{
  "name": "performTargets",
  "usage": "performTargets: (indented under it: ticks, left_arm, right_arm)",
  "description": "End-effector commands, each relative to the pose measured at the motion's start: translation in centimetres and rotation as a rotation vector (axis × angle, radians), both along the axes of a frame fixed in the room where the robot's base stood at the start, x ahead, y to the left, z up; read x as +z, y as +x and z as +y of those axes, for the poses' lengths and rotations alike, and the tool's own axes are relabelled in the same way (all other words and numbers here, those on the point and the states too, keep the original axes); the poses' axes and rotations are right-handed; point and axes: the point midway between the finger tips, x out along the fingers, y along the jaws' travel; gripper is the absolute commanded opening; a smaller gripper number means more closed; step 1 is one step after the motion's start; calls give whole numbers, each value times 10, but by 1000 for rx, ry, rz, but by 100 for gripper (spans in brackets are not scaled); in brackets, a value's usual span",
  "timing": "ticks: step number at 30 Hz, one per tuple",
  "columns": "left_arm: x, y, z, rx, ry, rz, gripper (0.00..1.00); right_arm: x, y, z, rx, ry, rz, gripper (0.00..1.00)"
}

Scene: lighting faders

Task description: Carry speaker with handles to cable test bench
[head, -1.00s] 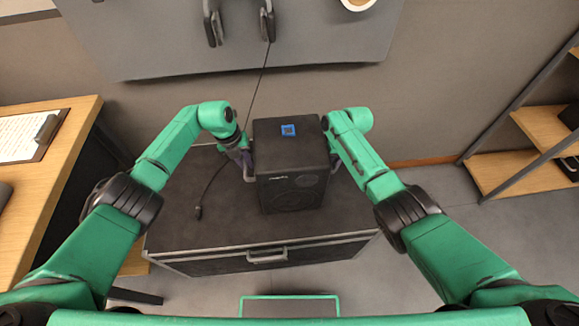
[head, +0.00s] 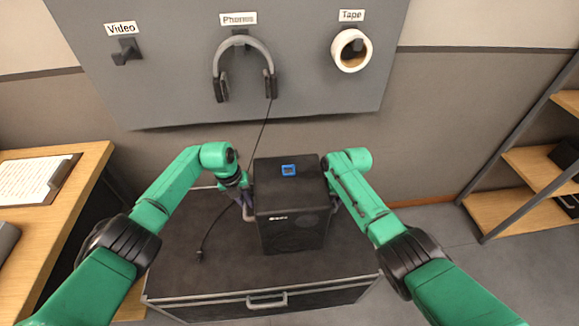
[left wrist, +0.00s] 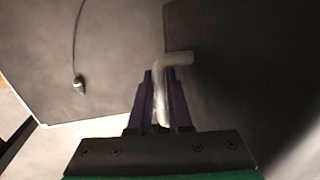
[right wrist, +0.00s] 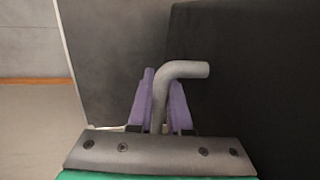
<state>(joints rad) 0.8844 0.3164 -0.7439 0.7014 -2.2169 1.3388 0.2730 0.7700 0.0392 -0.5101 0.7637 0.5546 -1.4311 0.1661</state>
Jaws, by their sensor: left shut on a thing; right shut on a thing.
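The black speaker (head: 290,205) is upright over the dark case, between my two grippers, with a small blue-framed square on its top. I cannot tell whether its base touches the case lid. My left gripper (head: 246,204) is shut on its left handle; the grey bent handle (left wrist: 175,60) shows between the purple fingers in the left wrist view. My right gripper (right wrist: 160,100) is shut on the right handle (right wrist: 185,70) in the right wrist view. In the head view the right fingers are mostly hidden behind the arm. I cannot identify the cable test bench for sure.
The dark flight case (head: 190,265) has a front handle. A cable (head: 205,232) lies on it, left of the speaker. A wooden desk (head: 75,185) with a clipboard stands left, and wooden shelves (head: 500,200) stand right. A grey wall panel (head: 180,90) holds headphones (head: 243,70) and tape (head: 351,50).

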Motion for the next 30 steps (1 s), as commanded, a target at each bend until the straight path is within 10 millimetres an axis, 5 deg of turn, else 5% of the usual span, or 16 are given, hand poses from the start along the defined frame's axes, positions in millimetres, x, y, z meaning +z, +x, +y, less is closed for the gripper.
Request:
performTargets:
  ticks: [13,30]
  left_arm:
    - [13,-1,1,2,-2,-7,0]
    - [67,-21,0,0,-3,-8,0]
  right_arm:
    - [12,-2,1,3,0,-4,0]
    - [66,-22,0,0,1,-5,0]
